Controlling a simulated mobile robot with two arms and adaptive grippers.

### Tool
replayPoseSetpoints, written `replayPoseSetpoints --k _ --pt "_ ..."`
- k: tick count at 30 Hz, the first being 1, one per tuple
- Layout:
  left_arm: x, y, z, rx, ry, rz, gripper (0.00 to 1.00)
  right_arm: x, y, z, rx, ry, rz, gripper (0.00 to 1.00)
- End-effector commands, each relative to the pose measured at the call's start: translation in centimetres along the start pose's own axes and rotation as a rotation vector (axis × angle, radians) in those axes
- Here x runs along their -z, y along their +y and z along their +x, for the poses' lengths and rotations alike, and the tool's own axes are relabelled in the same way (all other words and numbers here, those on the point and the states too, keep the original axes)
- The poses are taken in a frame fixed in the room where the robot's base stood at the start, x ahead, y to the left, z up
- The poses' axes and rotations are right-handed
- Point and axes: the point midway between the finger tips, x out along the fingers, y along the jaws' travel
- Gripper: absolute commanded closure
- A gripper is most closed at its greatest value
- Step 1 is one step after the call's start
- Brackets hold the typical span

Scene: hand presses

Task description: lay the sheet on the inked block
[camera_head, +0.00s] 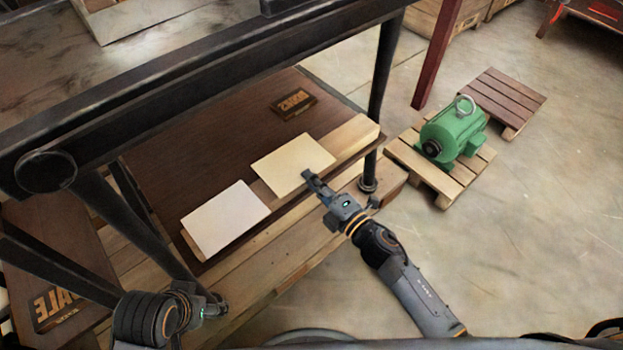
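A cream sheet (291,165) lies flat over a pale wooden strip at the front of a dark brown board (220,140). A whiter sheet (225,219) lies to its left on the same strip. A small dark block with raised lettering (294,103) sits farther back on the board. Another dark block with mirrored lettering (55,307) is at the lower left. My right gripper (309,178) is at the cream sheet's front right edge; whether its fingers close on the sheet is too small to tell. My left gripper (214,307) is low at the left, clear of both sheets; its fingers are unclear.
The black press frame (200,85) crosses above the board, with a leg (381,100) at the right and slanted bars at the left. A green motor (453,132) stands on a pallet at the right, near another pallet (503,97). The floor at lower right is clear.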

Motion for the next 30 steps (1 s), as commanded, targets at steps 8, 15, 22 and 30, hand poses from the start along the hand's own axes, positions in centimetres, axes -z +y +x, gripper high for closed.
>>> replayPoseSetpoints --k 8,15,22,30 --pt "0.1 0.0 0.1 0.000 0.002 0.000 0.26 0.0 0.2 0.0 0.001 0.000 0.000 1.00" --pt "0.2 0.0 1.2 0.000 -0.004 0.000 0.26 0.0 0.5 -0.7 0.001 0.000 0.001 1.00" --pt "0.3 0.0 2.5 0.000 -0.003 0.001 0.26 0.0 0.9 -1.6 0.001 0.000 0.001 1.00" --pt "-0.1 0.3 4.8 -0.006 -0.017 0.004 0.26 0.0 1.4 -2.7 0.001 0.000 0.000 1.00"
